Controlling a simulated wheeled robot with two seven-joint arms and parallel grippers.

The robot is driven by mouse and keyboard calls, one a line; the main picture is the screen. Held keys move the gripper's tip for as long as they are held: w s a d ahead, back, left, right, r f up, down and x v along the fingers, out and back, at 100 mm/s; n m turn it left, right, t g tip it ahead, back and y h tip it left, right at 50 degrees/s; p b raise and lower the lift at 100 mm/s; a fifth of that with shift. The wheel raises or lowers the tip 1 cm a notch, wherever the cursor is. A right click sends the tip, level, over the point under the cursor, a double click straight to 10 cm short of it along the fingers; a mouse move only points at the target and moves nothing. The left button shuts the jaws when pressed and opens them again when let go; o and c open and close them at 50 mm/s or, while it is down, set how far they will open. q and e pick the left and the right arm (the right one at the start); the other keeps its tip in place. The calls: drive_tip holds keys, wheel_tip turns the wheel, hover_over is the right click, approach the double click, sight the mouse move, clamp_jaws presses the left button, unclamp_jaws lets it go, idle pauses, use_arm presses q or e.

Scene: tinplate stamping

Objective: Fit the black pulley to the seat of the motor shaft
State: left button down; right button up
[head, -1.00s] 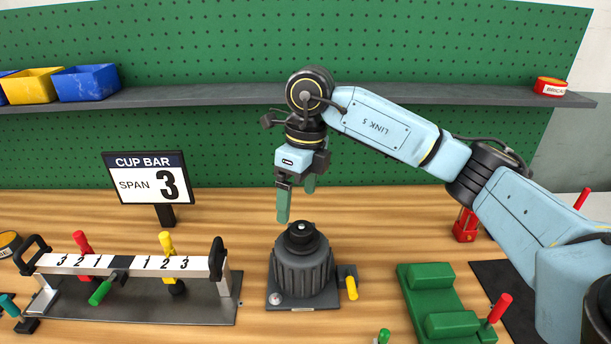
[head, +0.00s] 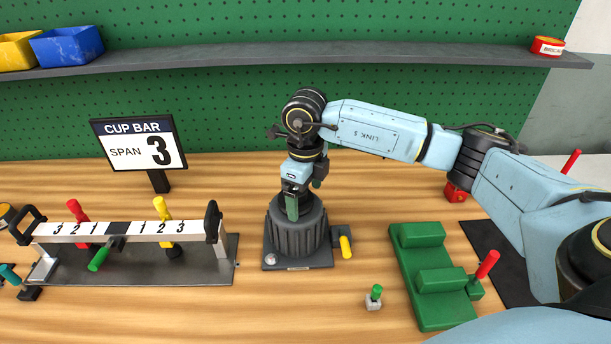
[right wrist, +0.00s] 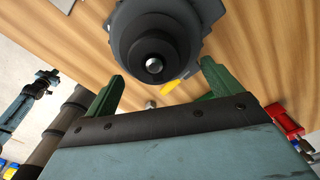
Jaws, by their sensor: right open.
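The dark grey ribbed motor (head: 298,238) stands upright on its base plate on the bench. The black pulley (right wrist: 135,45) shows in the right wrist view as a stepped black round part on top of the motor, around the silver shaft tip (right wrist: 154,67). I cannot tell how deep it sits on the shaft. My right gripper (head: 293,209) is at the top of the motor and hides most of the pulley in the head view. In the right wrist view its green fingers (right wrist: 160,88) are open and apart, with the pulley beyond and between them.
A yellow-handled lever (head: 345,246) sits at the motor's right side. A green fixture (head: 430,258) with a red handle stands right, with a small green-topped piece (head: 375,297) before it. The cup bar stand (head: 150,262) is left. A shelf (head: 300,58) runs behind.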

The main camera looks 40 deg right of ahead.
drive_tip(key=shift+f, duration=0.45)
